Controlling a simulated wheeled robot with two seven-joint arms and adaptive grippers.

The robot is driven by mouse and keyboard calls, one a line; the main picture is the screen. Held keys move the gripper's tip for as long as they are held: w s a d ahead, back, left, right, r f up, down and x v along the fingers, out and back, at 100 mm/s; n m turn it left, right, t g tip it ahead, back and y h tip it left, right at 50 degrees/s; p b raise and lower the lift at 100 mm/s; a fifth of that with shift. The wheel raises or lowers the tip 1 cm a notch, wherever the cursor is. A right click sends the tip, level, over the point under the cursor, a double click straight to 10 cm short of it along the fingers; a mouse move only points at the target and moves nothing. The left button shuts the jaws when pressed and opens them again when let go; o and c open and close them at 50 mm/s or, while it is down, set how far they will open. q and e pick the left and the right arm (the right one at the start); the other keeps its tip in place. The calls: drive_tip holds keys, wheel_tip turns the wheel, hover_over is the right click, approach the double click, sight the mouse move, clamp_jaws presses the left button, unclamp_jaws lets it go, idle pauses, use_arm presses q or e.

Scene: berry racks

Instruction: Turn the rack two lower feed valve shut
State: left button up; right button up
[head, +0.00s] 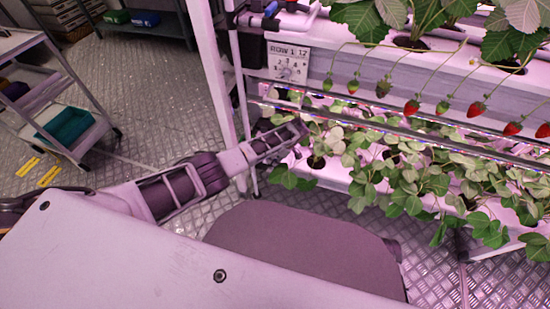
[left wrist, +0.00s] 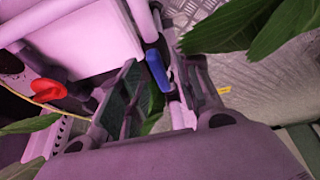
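In the left wrist view a blue valve lever (left wrist: 157,71) shows at the gap between my left gripper's fingers, beside a white pipe. I cannot tell whether a finger touches it. In the head view my left gripper (head: 296,131) reaches to the left end of the rack's lower tier (head: 331,176); its fingers are apart. The lower valve is hidden there behind the gripper and leaves. A blue handle (head: 270,9) shows higher up on the rack's end. My right gripper is out of view.
A red knob (left wrist: 48,89) sits left of the fingers in the wrist view. Strawberry leaves (head: 400,170) crowd the lower tier and the gripper. A number card (head: 289,63) hangs above. A cart (head: 50,100) stands at left, with open metal floor between.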

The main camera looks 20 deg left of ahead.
use_arm(q)
clamp_jaws()
idle(0.6)
